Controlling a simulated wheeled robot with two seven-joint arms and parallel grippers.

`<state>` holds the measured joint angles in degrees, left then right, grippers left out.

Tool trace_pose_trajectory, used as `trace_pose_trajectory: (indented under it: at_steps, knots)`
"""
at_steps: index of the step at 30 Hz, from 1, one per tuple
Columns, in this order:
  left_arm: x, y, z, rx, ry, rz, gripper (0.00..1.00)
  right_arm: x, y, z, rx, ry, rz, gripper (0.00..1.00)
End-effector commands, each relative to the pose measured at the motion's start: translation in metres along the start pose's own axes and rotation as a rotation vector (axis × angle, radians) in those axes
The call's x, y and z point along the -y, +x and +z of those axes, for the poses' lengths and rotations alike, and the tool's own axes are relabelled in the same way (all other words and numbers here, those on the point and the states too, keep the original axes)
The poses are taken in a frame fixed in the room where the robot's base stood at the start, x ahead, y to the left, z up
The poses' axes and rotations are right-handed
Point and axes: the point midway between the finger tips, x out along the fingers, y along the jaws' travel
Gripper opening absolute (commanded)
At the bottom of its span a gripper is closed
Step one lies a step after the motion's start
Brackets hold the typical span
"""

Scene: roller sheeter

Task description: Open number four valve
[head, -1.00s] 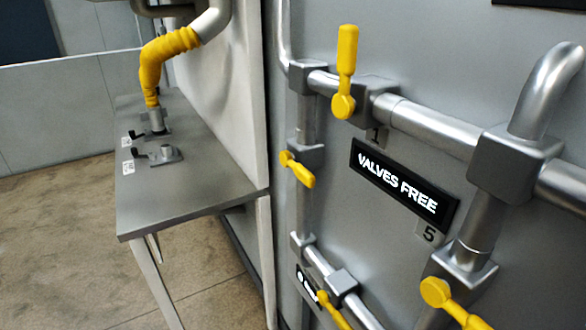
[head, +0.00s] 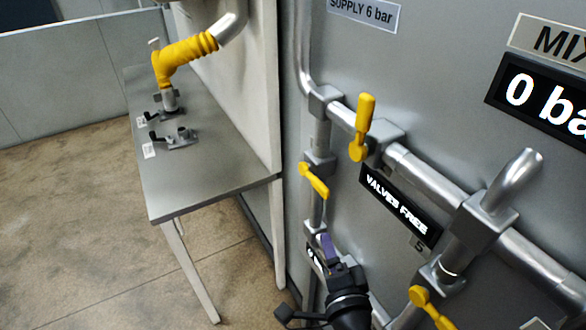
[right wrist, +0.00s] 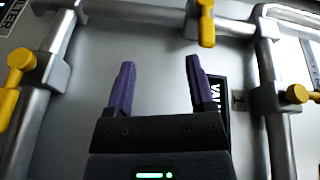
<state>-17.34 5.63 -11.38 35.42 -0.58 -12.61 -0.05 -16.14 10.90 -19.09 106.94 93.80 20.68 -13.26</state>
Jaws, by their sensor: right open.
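Several yellow-handled valves sit on the grey pipework. In the head view, one handle (head: 362,128) stands upright on the top pipe, one (head: 313,181) slants on the left vertical pipe, and one (head: 430,306) slants at the lower right, below a tag reading 5. No number 4 is readable, so I cannot tell which is number four. My right gripper (head: 329,246) is in front of the lower left pipes and hides what is behind it. In the right wrist view, its purple fingers (right wrist: 158,82) are apart and empty, with yellow handles (right wrist: 206,25) (right wrist: 14,75) (right wrist: 298,94) around them. My left gripper is not in view.
A "VALVES FREE" display (head: 400,206) is on the panel, with a pressure display (head: 545,100) at the right. The floor (head: 90,240) left of the table is clear.

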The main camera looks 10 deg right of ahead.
Motion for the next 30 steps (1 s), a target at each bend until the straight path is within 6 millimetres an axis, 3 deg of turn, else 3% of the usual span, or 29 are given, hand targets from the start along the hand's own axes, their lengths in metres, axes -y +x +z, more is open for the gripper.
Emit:
trace_pose_trajectory:
  at_steps: [1, 4, 8, 18, 22, 30]
  knots:
    - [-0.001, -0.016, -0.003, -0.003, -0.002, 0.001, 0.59, 0.036, 0.0, -0.011, -0.03, 0.1, -0.026, 0.69]
    - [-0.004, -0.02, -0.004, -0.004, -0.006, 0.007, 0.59, 0.059, 0.0, -0.019, -0.058, 0.23, -0.039, 0.69]
    - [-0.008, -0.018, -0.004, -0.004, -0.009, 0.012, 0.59, 0.061, 0.015, -0.02, -0.062, 0.261, -0.04, 0.69]
    - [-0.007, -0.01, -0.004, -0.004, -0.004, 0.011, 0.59, 0.06, 0.085, -0.024, -0.061, 0.258, -0.038, 0.69]
    - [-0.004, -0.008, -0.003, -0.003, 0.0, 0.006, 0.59, 0.061, 0.096, -0.025, -0.061, 0.258, -0.037, 0.69]
    - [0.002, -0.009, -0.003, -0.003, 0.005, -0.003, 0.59, 0.062, 0.098, -0.025, -0.06, 0.258, -0.037, 0.69]
